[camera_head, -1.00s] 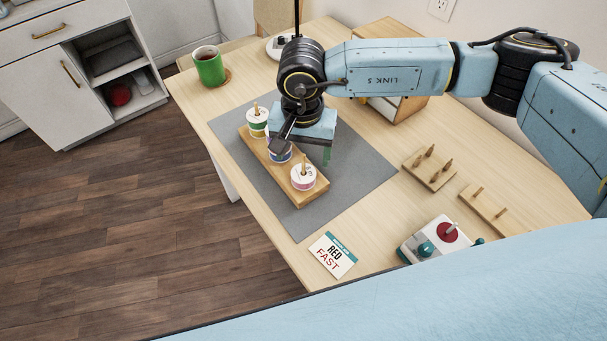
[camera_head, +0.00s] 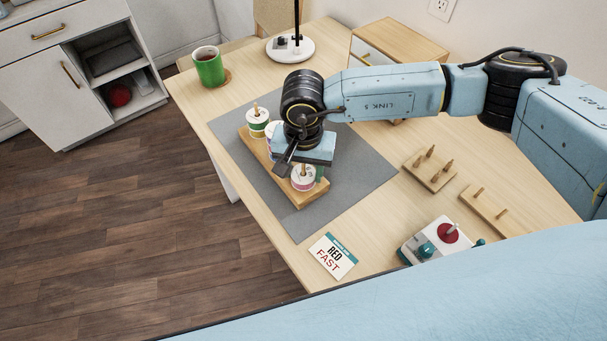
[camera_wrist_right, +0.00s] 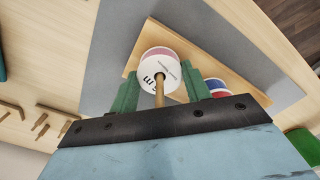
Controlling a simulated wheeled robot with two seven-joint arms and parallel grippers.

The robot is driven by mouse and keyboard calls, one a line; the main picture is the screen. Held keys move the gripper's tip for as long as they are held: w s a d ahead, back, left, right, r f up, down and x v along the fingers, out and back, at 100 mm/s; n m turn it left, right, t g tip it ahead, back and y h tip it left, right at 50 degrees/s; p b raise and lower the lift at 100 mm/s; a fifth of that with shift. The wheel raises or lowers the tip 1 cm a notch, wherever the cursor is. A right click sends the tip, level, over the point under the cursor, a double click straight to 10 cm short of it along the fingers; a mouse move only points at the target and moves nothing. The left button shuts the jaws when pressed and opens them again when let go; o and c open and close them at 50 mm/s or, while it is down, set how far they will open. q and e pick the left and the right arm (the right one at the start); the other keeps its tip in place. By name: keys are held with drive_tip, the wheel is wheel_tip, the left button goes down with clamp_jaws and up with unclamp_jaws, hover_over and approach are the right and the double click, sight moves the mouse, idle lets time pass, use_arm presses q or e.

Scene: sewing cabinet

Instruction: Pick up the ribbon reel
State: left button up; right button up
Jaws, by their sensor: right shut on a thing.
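Several ribbon reels stand in a row on pegs of a wooden stand (camera_head: 312,197). The front white reel with a pink edge (camera_head: 303,185) is between the green fingers of my right gripper (camera_wrist_right: 162,88), which is shut on it. The same reel shows in the right wrist view (camera_wrist_right: 158,70), with the wooden peg through its middle. A blue and red reel (camera_wrist_right: 217,86) is just beyond the finger at right. The rear reel (camera_head: 257,118) is clear of the gripper; the middle one is mostly hidden. My left gripper is out of view.
The stand rests on a grey mat (camera_head: 355,165). A green mug (camera_head: 210,68), a lamp base (camera_head: 290,50) and a small drawer box (camera_head: 400,45) stand at the back. Peg boards (camera_head: 430,170), a red-and-white device (camera_head: 440,240) and a card (camera_head: 333,256) are near the front.

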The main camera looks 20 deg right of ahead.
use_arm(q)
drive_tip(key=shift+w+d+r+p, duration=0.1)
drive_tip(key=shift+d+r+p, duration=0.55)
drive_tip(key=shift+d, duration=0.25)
use_arm(e)
wheel_tip(320, 180, up, 18)
